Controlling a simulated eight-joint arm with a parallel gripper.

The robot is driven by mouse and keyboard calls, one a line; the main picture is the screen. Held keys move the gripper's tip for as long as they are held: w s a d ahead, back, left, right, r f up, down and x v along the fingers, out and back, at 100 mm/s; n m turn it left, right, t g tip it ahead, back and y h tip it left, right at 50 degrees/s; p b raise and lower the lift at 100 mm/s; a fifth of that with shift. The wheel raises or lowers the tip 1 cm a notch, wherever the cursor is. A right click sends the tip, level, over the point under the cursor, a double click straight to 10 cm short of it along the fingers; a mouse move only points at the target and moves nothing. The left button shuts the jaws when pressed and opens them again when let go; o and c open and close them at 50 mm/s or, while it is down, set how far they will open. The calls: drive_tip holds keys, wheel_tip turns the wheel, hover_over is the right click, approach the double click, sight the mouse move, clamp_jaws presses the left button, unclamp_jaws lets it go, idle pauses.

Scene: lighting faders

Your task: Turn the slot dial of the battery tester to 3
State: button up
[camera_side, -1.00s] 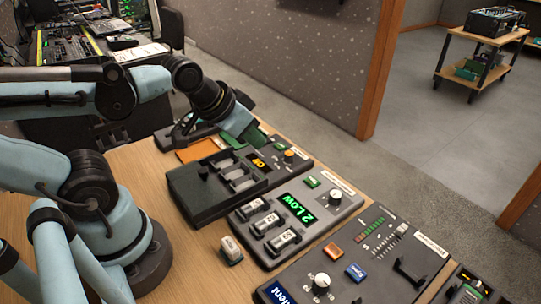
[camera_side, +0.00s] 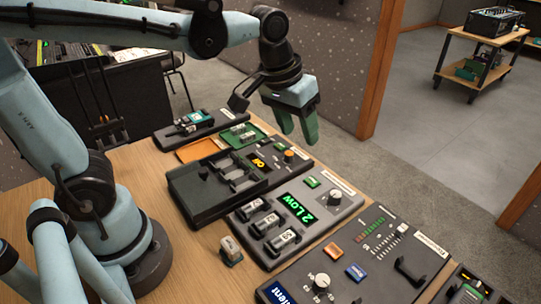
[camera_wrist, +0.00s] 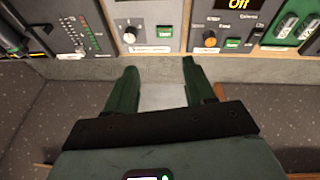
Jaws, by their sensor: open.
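The battery tester (camera_side: 247,215) is a grey panel with several batteries in slots at its left and a green display (camera_side: 297,208) reading "2 Low". Its slot dial (camera_side: 335,197) is a pale knob at the right end, beside a green button (camera_side: 311,182). The dial (camera_wrist: 130,35) also shows in the wrist view, at the top left of centre. My gripper (camera_side: 298,130) hangs above and behind the tester, its fingers pointing down, open and empty. In the wrist view my gripper (camera_wrist: 159,68) has its fingertips below the dial, apart from it.
A dark panel with an orange knob (camera_side: 289,155) stands left of the tester. Orange (camera_side: 202,150) and green trays are at the back.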

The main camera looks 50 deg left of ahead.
sight(335, 194)
drive_tip(key=w+d+f+n+g, duration=0.1)
drive_tip(key=w+d+f+g, duration=0.15)
drive_tip(key=w+d, duration=0.35)
drive_tip(key=shift+g, duration=0.45)
drive_tip(key=f, duration=0.4)
drive_tip(key=d+f, duration=0.1)
drive_tip(key=f, duration=0.6)
drive_tip(key=shift+s+d+f, duration=0.2)
drive_tip(key=shift+s+f, duration=0.1)
clamp_jaws()
